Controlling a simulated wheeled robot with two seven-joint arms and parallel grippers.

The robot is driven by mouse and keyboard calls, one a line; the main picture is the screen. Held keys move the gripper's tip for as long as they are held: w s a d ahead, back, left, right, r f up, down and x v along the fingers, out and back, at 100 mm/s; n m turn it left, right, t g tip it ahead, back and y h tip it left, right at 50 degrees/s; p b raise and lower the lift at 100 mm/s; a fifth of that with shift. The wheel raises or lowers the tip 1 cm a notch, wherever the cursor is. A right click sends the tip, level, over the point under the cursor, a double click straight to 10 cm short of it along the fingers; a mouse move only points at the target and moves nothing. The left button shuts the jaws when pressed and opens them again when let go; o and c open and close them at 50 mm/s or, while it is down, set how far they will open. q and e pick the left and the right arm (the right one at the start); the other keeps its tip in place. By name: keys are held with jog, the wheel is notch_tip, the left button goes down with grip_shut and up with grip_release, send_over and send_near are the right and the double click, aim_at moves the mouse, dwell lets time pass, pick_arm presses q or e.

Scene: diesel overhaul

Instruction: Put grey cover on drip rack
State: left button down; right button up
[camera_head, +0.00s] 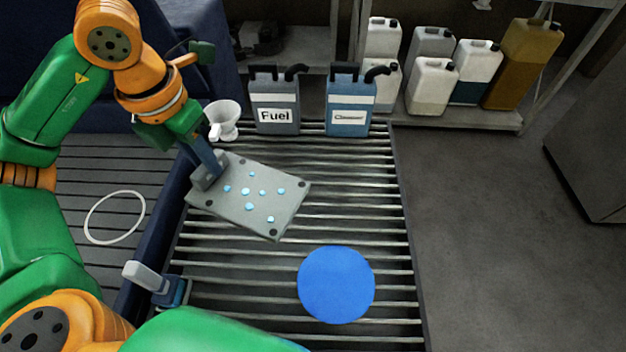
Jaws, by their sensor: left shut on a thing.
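The grey cover (260,209) is a flat, roughly rectangular plate with dark corner holes and several light-blue drops on its top. My left gripper (207,178) is shut on the cover's upper-left edge. The cover is over the upper-left part of the drip rack (350,230), a set of parallel metal slats. I cannot tell whether the cover touches the slats. My right gripper is not in view.
A blue disc (336,285) lies on the lower rack. A white funnel (223,120), a Fuel can (274,104) and a second blue can (349,106) stand at the back. A white-handled tool (146,277) is at the left edge; a white ring (115,217) lies further left.

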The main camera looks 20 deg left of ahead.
aim_at(254, 168)
pick_arm(q)
jog(key=shift+w+d+f, duration=0.15)
jog(key=shift+w+f, duration=0.2)
jog(key=w+d, duration=0.1)
jog(key=w+d+f, duration=0.1)
jog(key=d, duration=0.1)
jog(key=w+d+f, duration=0.1)
jog(key=d, duration=0.1)
jog(key=shift+d+p, duration=0.2)
jog(key=shift+p, duration=0.15)
jog(key=w+d+f, duration=0.1)
jog(key=f, duration=0.1)
jog(key=w+d+f, duration=0.1)
jog(key=w+f, duration=0.1)
jog(key=w+d+f, duration=0.1)
jog(key=w+f, duration=0.1)
jog(key=shift+w+d+f, duration=0.1)
jog(key=shift+w+d, duration=0.15)
jog(key=f+p, duration=0.2)
jog(key=f, duration=0.1)
jog(key=shift+d+f, duration=0.15)
jog(key=shift+d, duration=0.05)
jog(key=shift+w+f, duration=0.15)
jog(key=shift+f, duration=0.15)
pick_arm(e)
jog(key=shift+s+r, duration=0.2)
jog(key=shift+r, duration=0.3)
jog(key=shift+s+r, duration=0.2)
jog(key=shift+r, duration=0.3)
